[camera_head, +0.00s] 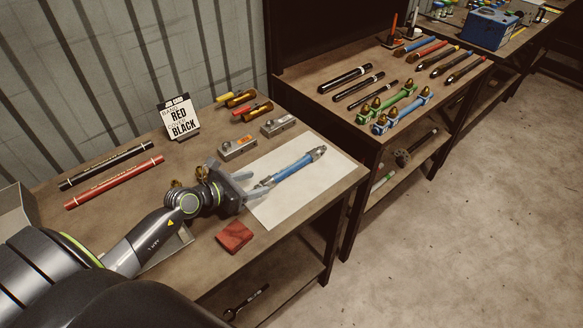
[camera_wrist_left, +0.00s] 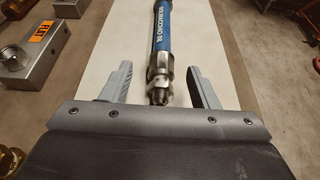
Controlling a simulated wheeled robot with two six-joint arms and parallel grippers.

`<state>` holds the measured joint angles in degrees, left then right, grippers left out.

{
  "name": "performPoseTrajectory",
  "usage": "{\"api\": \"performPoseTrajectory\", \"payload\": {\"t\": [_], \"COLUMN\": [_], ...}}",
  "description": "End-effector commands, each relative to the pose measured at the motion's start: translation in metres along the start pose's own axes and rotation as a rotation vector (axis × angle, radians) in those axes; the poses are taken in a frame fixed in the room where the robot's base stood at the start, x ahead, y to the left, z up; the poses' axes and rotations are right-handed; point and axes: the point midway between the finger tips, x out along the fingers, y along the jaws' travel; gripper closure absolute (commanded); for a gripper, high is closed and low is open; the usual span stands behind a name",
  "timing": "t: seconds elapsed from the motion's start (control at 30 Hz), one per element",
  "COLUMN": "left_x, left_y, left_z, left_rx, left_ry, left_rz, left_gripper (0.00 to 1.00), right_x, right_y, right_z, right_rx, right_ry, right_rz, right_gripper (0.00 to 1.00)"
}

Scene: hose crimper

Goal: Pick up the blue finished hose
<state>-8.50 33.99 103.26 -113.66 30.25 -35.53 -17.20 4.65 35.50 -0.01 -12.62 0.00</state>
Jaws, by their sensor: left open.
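The blue finished hose (camera_head: 294,167) lies on a white sheet (camera_head: 326,183) on the workbench, with metal fittings at both ends. My left gripper (camera_head: 252,186) is open at the hose's near end. In the left wrist view, the near metal fitting (camera_wrist_left: 159,78) of the hose lies between the two spread fingers (camera_wrist_left: 161,84), with a gap on each side. The blue part (camera_wrist_left: 178,28) runs away from the gripper. My right gripper is not in view.
A black and a red hose (camera_head: 115,182) and a job card (camera_head: 180,117) are on the left side. Another bench (camera_head: 336,68) with hoses stands behind.

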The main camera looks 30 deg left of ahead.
Motion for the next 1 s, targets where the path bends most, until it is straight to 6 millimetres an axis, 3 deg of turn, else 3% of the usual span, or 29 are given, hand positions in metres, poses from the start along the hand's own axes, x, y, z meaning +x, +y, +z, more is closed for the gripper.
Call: {"api": "performPoseTrajectory", "payload": {"t": [0.23, 0.53, 0.87, 1.0], "left_x": [0.016, 0.053, 0.059, 0.059], "left_y": [-0.001, -0.004, -0.004, -0.004], "left_z": [0.000, -0.004, -0.005, -0.005], "left_rx": [-0.003, -0.001, 0.001, 0.001], "left_ry": [-0.001, -0.001, 0.001, 0.001], "left_rz": [-0.001, -0.001, -0.001, -0.001], "left_gripper": [0.45, 0.45, 0.45, 0.62], "right_x": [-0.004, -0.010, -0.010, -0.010], "right_y": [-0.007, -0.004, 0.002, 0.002], "right_z": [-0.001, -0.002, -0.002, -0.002], "right_rx": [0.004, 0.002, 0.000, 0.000], "right_ry": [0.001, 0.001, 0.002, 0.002], "right_rz": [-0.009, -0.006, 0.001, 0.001], "right_gripper": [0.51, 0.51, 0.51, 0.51]}}
